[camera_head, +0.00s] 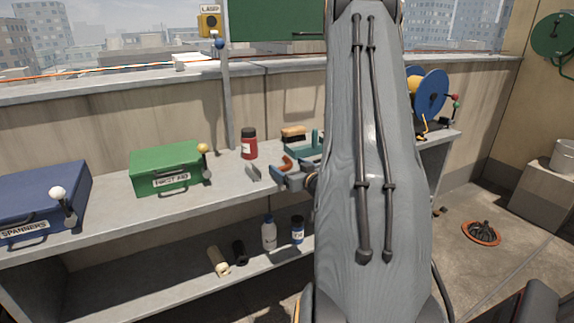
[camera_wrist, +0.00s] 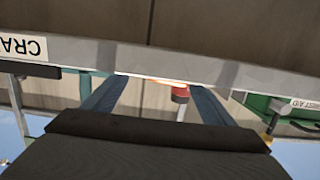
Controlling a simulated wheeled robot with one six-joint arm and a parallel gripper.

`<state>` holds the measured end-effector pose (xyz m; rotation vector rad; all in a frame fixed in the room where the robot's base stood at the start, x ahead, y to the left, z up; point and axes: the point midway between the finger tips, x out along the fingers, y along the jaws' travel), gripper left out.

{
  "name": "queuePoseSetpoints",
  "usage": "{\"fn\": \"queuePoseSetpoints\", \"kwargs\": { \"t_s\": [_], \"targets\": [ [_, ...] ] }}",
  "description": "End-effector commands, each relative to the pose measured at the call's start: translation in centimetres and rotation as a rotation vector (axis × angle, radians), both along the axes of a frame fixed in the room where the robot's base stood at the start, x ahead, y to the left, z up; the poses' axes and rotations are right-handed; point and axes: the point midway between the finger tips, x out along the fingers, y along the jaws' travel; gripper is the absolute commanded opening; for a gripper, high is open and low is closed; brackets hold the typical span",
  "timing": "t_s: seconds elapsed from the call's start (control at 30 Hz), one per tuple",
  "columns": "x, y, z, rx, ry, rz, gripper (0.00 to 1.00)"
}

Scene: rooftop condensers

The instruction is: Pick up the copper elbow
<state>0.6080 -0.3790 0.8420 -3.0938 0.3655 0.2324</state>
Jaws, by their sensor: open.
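An orange-brown curved piece (camera_head: 287,163), which looks like the copper elbow, shows on the bench top beside my gripper, partly covered by it. My gripper (camera_head: 266,172) is low over the bench, to the left of my arm, with its jaws apart. In the wrist view, my two blue-grey jaws (camera_wrist: 155,100) stand wide apart with nothing gripped between them. A thin orange strip (camera_wrist: 160,79) shows between them along the bench edge; I cannot tell if it is the elbow. I cannot tell whether a jaw touches the elbow.
A red jar (camera_head: 249,144) stands behind my gripper. A teal tray (camera_head: 305,150) with a brush (camera_head: 293,133) is close behind. The green first aid box (camera_head: 167,168) and blue spanners box (camera_head: 40,195) are left. Bottles (camera_head: 269,233) stand on the lower shelf.

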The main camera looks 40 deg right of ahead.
Motion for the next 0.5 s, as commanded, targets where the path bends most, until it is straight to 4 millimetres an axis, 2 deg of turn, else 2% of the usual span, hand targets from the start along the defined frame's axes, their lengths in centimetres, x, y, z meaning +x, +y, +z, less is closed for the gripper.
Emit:
{"fn": "queuePoseSetpoints", "kwargs": {
  "t_s": [0.17, 0.43, 0.5],
  "targets": [
    [1.8, -0.4, -0.3, -0.001, 0.001, 0.001, 0.78],
    [2.1, -0.5, -0.3, 0.0, 0.001, 0.0, 0.78],
    [2.1, -0.5, -0.3, 0.0, 0.0, 0.0, 0.66]
  ]
}}
